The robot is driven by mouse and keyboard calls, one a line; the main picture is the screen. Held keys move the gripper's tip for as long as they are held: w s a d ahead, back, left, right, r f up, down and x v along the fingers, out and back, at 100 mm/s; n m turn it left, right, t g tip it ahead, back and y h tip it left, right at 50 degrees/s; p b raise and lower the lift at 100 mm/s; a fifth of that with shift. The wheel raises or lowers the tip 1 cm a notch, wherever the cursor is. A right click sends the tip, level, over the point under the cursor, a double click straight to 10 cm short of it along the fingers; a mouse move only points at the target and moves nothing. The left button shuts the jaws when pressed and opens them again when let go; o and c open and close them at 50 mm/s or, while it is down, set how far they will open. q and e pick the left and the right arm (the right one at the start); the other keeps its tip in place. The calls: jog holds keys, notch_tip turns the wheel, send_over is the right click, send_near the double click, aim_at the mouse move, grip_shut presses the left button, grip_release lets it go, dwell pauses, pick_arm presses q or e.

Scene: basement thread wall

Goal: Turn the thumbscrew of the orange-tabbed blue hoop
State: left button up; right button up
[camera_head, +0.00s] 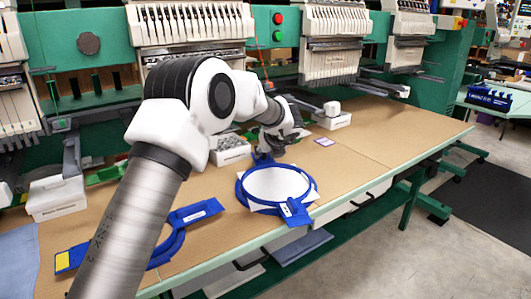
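A blue hoop (241,196) holding white fabric (276,184) lies flat on the brown table. Its front bracket has a white label, and I see no orange on it. My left gripper (266,154) is at the hoop's far edge, by a small blue piece there. The fingers are small and partly hidden, so their opening and any contact cannot be told. A second blue hoop (177,240) lies at the front left, partly behind my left arm; its left end has a yellow-orange tab (62,262). No thumbscrew can be made out clearly. My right gripper is not in view.
A white box of small parts (231,150) stands just left of my gripper. Another white box (334,120) is behind it to the right. Green embroidery machines (190,23) line the back. The table's right part (400,135) is mostly clear.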

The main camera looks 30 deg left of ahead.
pick_arm(q)
jog(key=v, duration=1.1)
jog(key=shift+s+r, duration=0.15)
jog(key=shift+r, duration=0.1)
jog(key=shift+d, duration=0.1)
